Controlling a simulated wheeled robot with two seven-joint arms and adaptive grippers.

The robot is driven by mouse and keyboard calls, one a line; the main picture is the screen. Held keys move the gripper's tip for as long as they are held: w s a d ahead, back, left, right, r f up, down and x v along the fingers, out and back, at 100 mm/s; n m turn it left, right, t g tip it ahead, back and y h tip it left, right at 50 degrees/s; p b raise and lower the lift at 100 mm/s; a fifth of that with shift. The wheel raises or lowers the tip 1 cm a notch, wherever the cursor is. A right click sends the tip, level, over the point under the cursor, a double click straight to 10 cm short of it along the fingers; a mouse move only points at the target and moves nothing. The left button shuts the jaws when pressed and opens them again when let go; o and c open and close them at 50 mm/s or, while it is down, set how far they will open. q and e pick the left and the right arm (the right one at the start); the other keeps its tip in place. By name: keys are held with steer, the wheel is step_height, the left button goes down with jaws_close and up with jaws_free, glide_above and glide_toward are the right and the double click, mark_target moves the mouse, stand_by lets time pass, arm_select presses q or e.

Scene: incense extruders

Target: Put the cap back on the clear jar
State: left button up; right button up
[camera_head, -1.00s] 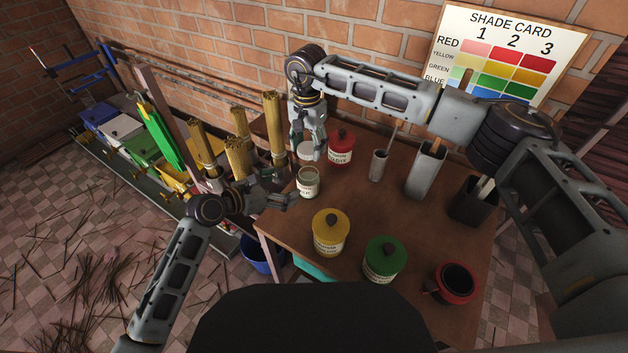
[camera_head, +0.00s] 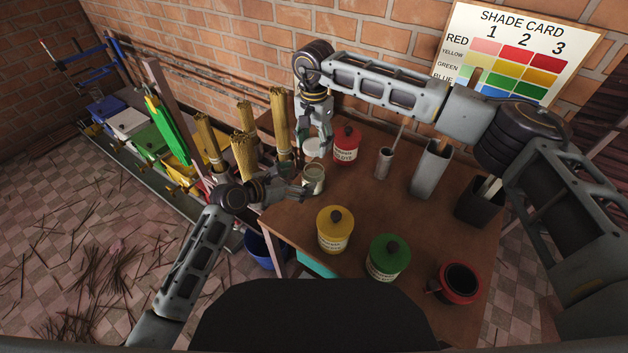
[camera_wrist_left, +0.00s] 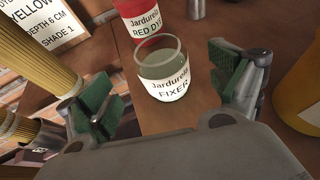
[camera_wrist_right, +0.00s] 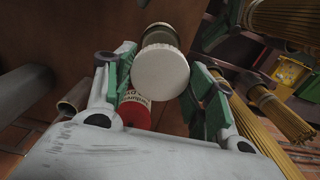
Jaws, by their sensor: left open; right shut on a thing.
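In the left wrist view the jar appears between the spread green-padded fingers (camera_wrist_left: 168,95); contact is not visible. The white cap (camera_head: 313,147) is in my right gripper (camera_head: 314,135), apart from the jar and behind it in the head view. In the right wrist view the round cap (camera_wrist_right: 160,73) sits between the fingers, with the jar (camera_wrist_right: 160,35) beyond it.
A red dye jar (camera_head: 346,147) stands close to the cap. Yellow (camera_head: 335,230) and green (camera_head: 386,258) jars stand nearer the front, with a dark-filled red pot (camera_head: 460,283) to the right. Bundles of sticks (camera_head: 245,155) crowd the left. The middle of the table is clear.

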mark_target(315, 174)
arm_select(q)
steer(key=shift+x, duration=3.7)
steer(key=c, duration=1.5)
steer(key=shift+c, duration=0.2)
arm_select(e)
steer(key=shift+f, duration=2.5)
steer(key=shift+f, duration=0.9)
steer(key=shift+f, duration=0.15)
